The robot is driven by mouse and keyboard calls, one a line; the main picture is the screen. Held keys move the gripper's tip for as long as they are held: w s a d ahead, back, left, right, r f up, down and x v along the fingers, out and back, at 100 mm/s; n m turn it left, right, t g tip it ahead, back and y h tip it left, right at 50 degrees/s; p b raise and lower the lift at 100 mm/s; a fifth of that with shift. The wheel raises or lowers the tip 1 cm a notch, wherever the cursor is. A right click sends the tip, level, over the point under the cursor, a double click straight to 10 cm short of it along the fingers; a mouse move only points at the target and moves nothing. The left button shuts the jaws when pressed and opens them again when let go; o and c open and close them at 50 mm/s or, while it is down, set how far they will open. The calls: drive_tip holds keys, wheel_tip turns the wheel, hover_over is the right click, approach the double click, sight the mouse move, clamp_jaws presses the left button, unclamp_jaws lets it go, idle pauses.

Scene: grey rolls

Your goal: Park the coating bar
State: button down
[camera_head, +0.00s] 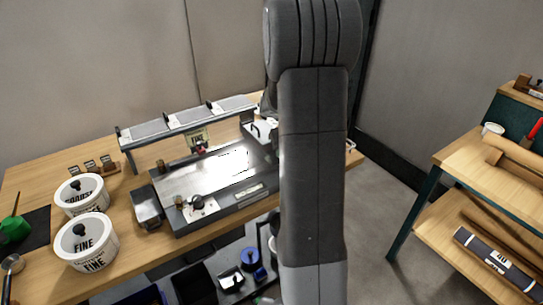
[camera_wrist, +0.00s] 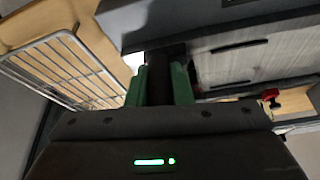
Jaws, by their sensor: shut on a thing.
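The coating machine (camera_head: 215,185) stands on the wooden bench with a flat, shiny bed. In the wrist view, my gripper (camera_wrist: 163,84) has its green fingertips closed around a dark grip-like piece (camera_wrist: 160,62). A pale, streaked flat surface (camera_wrist: 235,65) lies beside the fingers. In the head view my arm hides my gripper and the machine's right end.
A wire rack (camera_wrist: 65,70) lies left of my fingers, and a red knob (camera_wrist: 270,96) is at right. A shelf unit with rolls (camera_head: 495,262) is at right, with open floor between.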

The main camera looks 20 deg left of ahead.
drive_tip(key=shift+w+d+r, duration=0.1)
drive_tip(key=shift+w+d, duration=0.1)
drive_tip(key=shift+w, duration=0.05)
drive_tip(key=c, duration=1.5)
unclamp_jaws()
drive_tip(key=shift+o, duration=1)
drive_tip(key=shift+w+d, duration=0.1)
drive_tip(key=shift+d, duration=0.1)
drive_tip(key=shift+a, duration=0.1)
drive_tip(key=v, duration=1.3)
drive_tip(key=shift+s+r+b, duration=0.25)
drive_tip(key=shift+b, duration=0.05)
